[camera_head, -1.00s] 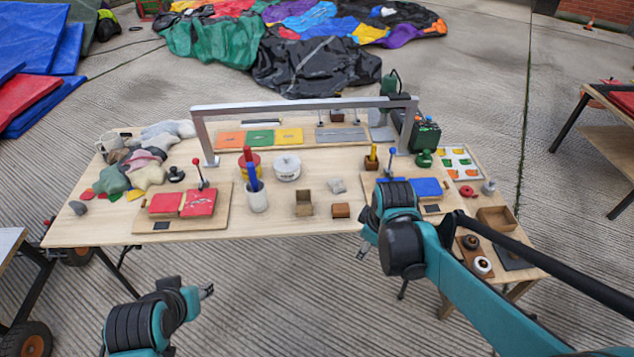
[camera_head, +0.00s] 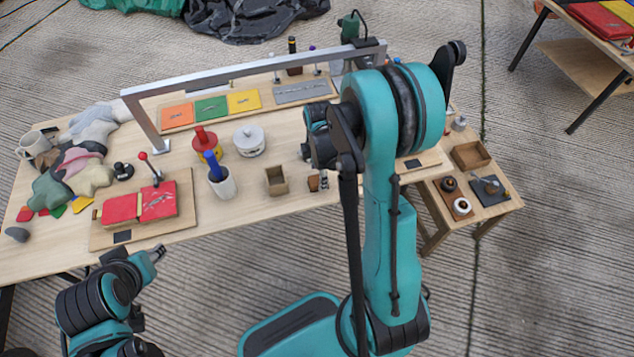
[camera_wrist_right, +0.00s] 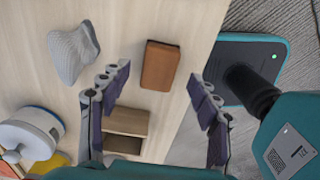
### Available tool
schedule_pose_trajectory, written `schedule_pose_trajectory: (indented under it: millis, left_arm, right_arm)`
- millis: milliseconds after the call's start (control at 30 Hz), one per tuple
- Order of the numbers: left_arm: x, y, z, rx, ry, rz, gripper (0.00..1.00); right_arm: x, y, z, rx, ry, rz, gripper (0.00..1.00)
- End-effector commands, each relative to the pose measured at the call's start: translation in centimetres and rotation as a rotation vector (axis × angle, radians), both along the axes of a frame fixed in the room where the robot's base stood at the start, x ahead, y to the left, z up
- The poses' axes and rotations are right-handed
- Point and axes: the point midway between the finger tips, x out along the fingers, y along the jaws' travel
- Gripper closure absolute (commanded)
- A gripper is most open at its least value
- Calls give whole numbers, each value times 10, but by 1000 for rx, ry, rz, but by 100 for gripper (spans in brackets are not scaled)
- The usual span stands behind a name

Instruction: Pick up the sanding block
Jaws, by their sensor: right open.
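The sanding block, a small reddish-brown rectangular block (camera_wrist_right: 160,65), lies on the wooden table near its front edge. In the head view it is partly hidden by my right gripper, with a brown side (camera_head: 313,183) showing. My right gripper (camera_wrist_right: 158,80) is open above the table, its two fingers on either side of the block in the wrist view, apart from it and empty. My left gripper (camera_head: 157,253) is low in front of the table, away from the block; its jaw state is unclear.
An open wooden box (camera_head: 277,183) stands close beside the block. A grey lumpy piece (camera_wrist_right: 73,52) and a white lidded pot (camera_head: 249,141) are nearby. A metal frame (camera_head: 250,78) spans the table's back.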

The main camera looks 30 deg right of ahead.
Motion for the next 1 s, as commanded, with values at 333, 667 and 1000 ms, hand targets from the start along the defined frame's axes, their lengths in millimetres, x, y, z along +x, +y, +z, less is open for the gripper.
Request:
schedule_pose_trajectory:
  millis: [333, 667, 1000]
  left_arm:
    - [0, 0, -18, 0, 0, 0, 60]
    - [0, 0, -18, 0, 0, 0, 60]
    - [0, 0, -16, 0, 0, 0, 60]
  right_arm:
    - [2, 2, -36, 0, -1, -1, 38]
    - [1, 2, -35, 0, -1, -1, 93]
    - [1, 2, -32, 0, -1, -1, 93]
